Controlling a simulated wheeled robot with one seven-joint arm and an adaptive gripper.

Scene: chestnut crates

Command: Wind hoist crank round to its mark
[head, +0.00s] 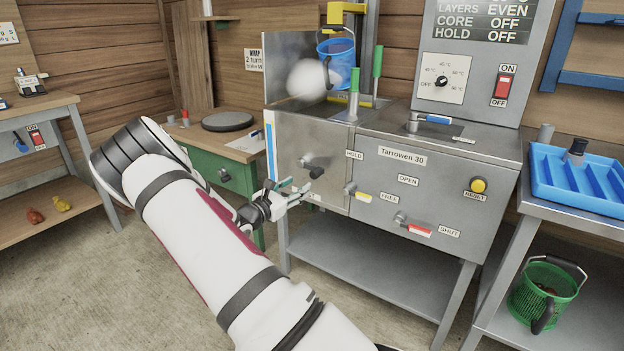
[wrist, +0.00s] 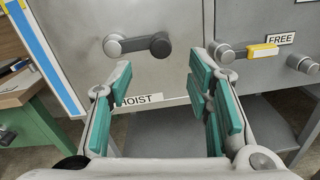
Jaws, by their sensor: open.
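The hoist crank (head: 316,171) is on the left part of the steel machine's front. In the wrist view the crank (wrist: 136,44) has a silver round end at left and a black knob at right, its dark arm lying nearly level. A HOIST label (wrist: 139,99) is below it. My gripper (head: 295,189) is in front of the panel, just below and left of the crank. In the wrist view its teal-padded fingers (wrist: 158,88) are spread with nothing between them, and the crank shows beyond and above the fingertips. I cannot make out the crank's mark.
A yellow lever (head: 363,197) by FREE and a red lever (head: 420,230) by SHUT are to the right. A blue-and-white strip (head: 270,145) edges the panel. A blue bucket (head: 337,61) hangs above. The green bench (head: 210,165) stands close at left.

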